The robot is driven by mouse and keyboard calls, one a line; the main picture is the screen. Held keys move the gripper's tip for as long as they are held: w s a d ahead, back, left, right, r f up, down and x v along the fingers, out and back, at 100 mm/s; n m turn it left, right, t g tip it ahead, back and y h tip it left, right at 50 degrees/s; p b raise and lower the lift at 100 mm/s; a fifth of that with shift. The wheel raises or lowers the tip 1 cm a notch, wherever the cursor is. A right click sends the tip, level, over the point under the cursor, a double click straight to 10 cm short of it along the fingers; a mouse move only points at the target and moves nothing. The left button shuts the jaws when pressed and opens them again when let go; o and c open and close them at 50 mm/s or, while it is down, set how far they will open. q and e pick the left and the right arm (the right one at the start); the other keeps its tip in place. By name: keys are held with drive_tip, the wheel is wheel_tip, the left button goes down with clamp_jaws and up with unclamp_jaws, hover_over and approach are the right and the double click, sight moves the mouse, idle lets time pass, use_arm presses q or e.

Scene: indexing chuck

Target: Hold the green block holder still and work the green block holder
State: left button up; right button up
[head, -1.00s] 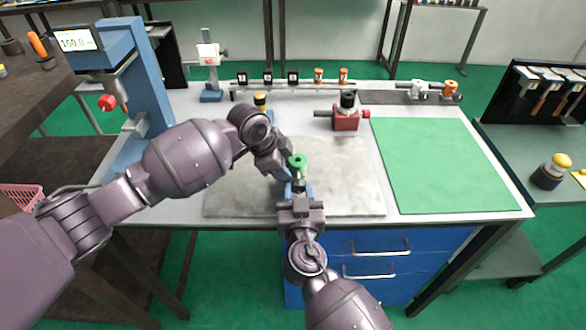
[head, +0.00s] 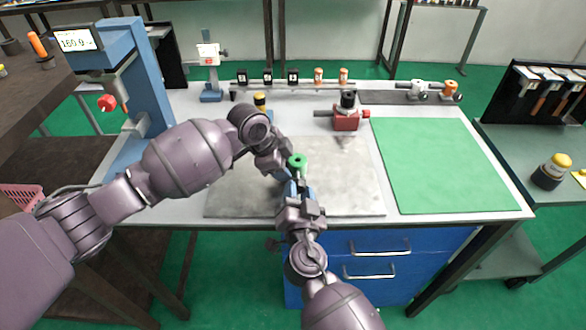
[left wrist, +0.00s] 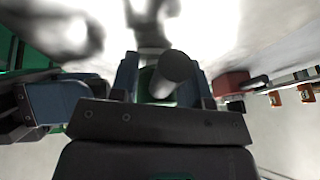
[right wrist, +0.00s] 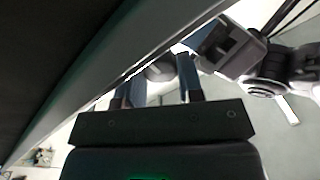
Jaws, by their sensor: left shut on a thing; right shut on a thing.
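The green block holder (head: 297,161) stands on the grey mat near the bench's front edge, its green round top showing in the head view. My left gripper (head: 284,174) reaches it from the left and is shut on it. In the left wrist view, a dark round bar (left wrist: 174,68) and a bit of green show between the left fingers (left wrist: 158,80). My right gripper (head: 299,188) comes from the front and is shut on a part of the holder. In the right wrist view, a grey rounded part (right wrist: 160,71) shows between the right fingers (right wrist: 162,82). The grippers hide most of the holder's body.
A red block holder (head: 346,119) with a black top stands behind the grey mat (head: 350,185). A green mat (head: 440,165) lies clear on the right. A blue press (head: 150,75) stands at the left. A rail with several small pieces runs along the back.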

drive_tip(key=o, duration=0.9)
drive_tip(key=shift+n, duration=0.3)
